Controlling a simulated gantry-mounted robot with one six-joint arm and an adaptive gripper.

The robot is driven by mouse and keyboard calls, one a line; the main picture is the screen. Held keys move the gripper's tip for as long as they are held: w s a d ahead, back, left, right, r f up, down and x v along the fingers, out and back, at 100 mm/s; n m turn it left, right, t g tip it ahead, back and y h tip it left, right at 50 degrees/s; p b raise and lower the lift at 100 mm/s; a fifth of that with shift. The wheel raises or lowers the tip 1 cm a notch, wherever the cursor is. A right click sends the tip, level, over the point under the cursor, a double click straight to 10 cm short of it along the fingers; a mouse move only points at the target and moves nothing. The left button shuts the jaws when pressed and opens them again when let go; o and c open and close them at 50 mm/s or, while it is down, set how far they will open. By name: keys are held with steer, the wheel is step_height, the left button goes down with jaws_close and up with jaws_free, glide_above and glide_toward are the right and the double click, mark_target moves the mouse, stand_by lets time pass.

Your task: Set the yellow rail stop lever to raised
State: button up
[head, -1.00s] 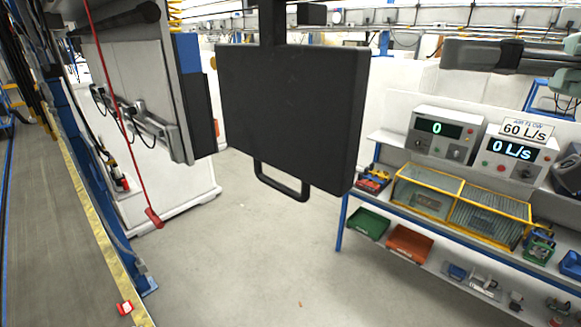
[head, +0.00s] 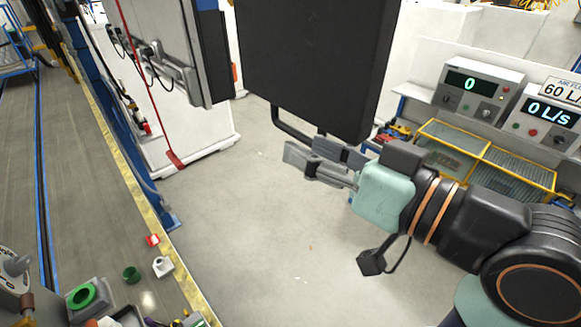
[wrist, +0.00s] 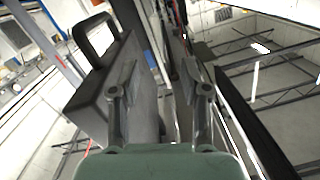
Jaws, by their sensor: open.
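I cannot pick out a yellow rail stop lever for certain in either view, so its position cannot be told. My gripper (head: 306,157) is in the middle of the head view, open and empty, pointing left just below a black hanging panel (head: 315,60). In the wrist view my gripper (wrist: 160,70) has its two fingers apart with nothing between them. The panel (wrist: 92,97) with its loop handle (wrist: 95,38) lies left of and partly behind the left finger there.
A yellow-edged walkway (head: 125,195) runs along the left. A red pull cord (head: 135,60) hangs near a white cabinet (head: 190,140). The floor (head: 270,215) below my gripper is clear.

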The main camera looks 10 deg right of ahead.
steer(key=shift+m+h, duration=0.4)
steer(key=shift+h, duration=0.1)
steer(key=f, duration=0.1)
steer(key=w+a+f, duration=0.1)
steer(key=a+f, duration=0.1)
steer(key=f, duration=0.1)
steer(key=shift+w+a, duration=0.2)
steer(key=shift+w, duration=0.15)
